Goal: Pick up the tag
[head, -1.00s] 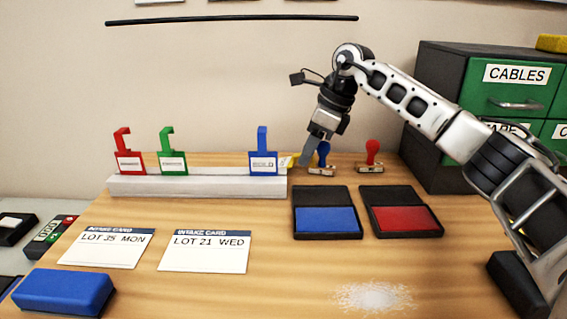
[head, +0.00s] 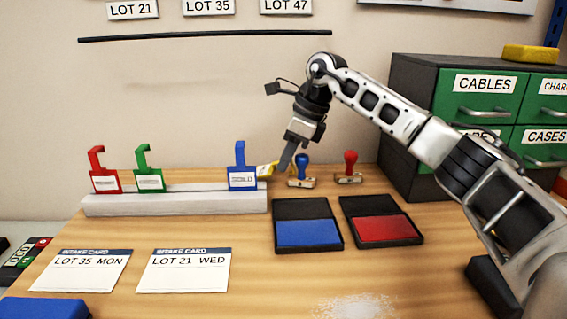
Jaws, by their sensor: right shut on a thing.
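My right gripper (head: 284,166) points down just right of the pale rack. It is shut on a yellow piece (head: 266,171), apparently a tag, at the rack's right end behind the blue tag. Only a small part of the yellow piece shows, so I cannot tell whether it touches the rack or table. A red tag (head: 105,183), a green tag (head: 149,182) and a blue tag (head: 242,180) with hooked tops and white labels stand upright on the rack (head: 175,203). My left gripper is not in view.
Blue-handled (head: 302,165) and red-handled (head: 350,165) stamps stand right of the gripper. Open blue (head: 308,233) and red (head: 383,229) ink pads lie in front. Two intake cards (head: 82,272) (head: 186,271) lie at front left. A drawer cabinet (head: 440,185) stands at right.

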